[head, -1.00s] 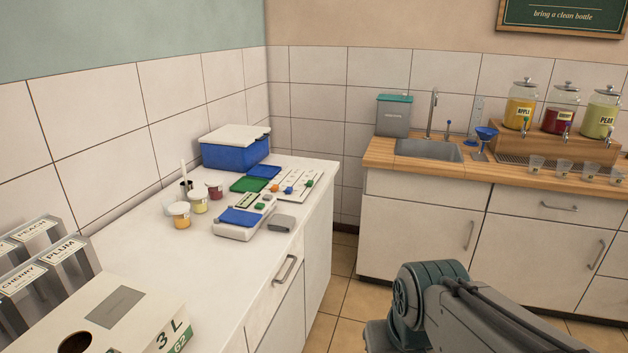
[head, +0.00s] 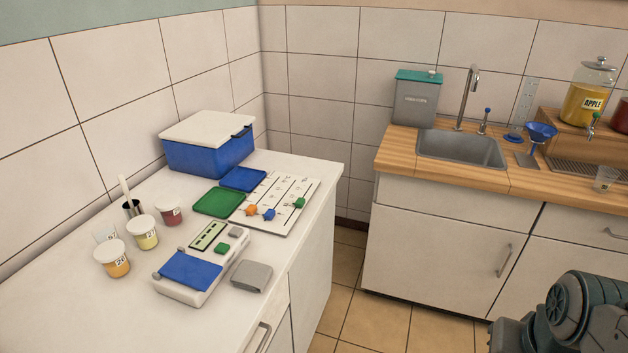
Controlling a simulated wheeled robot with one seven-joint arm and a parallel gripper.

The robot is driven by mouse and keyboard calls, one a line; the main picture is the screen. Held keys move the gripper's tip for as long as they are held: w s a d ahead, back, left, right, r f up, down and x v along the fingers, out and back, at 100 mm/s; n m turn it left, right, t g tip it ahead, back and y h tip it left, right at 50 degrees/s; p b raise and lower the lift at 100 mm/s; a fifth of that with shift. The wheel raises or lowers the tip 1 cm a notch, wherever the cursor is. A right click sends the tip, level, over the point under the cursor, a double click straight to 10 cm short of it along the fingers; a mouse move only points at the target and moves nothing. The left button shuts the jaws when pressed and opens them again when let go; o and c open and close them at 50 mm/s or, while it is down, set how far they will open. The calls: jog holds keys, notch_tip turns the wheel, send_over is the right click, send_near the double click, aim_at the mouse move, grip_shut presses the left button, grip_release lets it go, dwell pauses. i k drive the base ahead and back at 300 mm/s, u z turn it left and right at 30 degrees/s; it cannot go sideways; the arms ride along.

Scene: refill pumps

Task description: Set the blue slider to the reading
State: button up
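The slider board (head: 296,186) is a white plate with several marked tracks, lying on the white counter at its right end. The blue slider (head: 269,214) sits low on its track, between the orange slider (head: 251,210) and the green slider (head: 299,203). The measuring device (head: 187,292) lies in front of the board, with a blue pad, a green button and a small pale green display (head: 208,236). The display's digits are too small to read. My gripper is out of view; only part of my arm shows at the lower right.
A green tray (head: 219,202) and a blue tray (head: 243,178) lie beside the board, with a blue box (head: 210,155) behind. Labelled cups (head: 142,232) stand left of the device. A grey block (head: 251,276) lies at its right. Floor is open between this counter and the sink counter (head: 470,170).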

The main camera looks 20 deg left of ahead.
aim_at(270, 214)
jog(key=u, duration=0.6)
jog(key=i, duration=1.05)
jog(key=u, duration=0.75)
